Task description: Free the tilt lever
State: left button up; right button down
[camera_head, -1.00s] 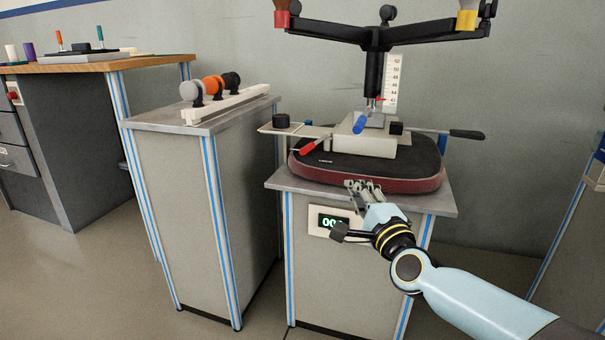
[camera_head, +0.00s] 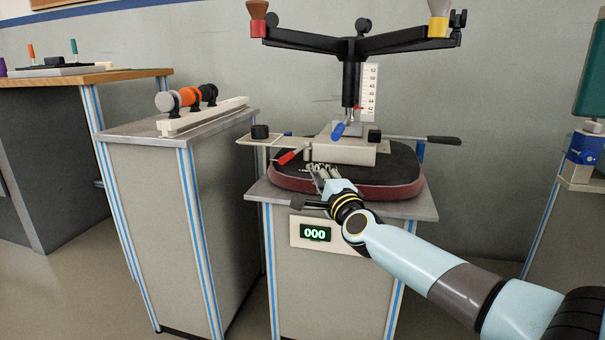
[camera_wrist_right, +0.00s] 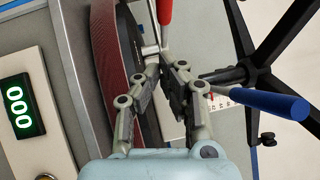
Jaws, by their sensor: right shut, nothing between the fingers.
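An upturned chair seat (camera_head: 400,189) with a dark red edge lies on a metal-topped stand, its mechanism (camera_head: 345,152) on top. A red-handled lever (camera_head: 288,157) sticks out at the front left. A blue-handled lever (camera_head: 338,130) stands by the column, and a black-handled one (camera_head: 440,141) points right. I cannot tell which is the tilt lever. My right gripper (camera_head: 313,171) is shut and empty at the seat's front edge, just below the mechanism. In the right wrist view the red handle (camera_wrist_right: 165,10) is beyond the fingertips and the blue handle (camera_wrist_right: 270,103) to their right. My left gripper is out of view.
The stand (camera_head: 432,209) carries a display (camera_head: 315,233) reading 000. A cabinet at left holds a white rail (camera_head: 205,118) with grey, orange and black knobs. The black chair base (camera_head: 360,45) rises above the mechanism, beside a white scale (camera_head: 370,91).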

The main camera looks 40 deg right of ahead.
aim_at(294, 152)
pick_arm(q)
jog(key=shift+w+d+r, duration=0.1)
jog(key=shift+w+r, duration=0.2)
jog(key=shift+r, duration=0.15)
pick_arm(e)
jog(key=shift+w+a+r, duration=0.2)
jog(key=shift+w+a, duration=0.3)
jog(key=shift+w, duration=0.35)
jog(key=shift+w+a+r, duration=0.15)
jog(key=shift+w+a, duration=0.35)
jog(key=shift+w, duration=0.3)
jog(key=shift+a, duration=0.1)
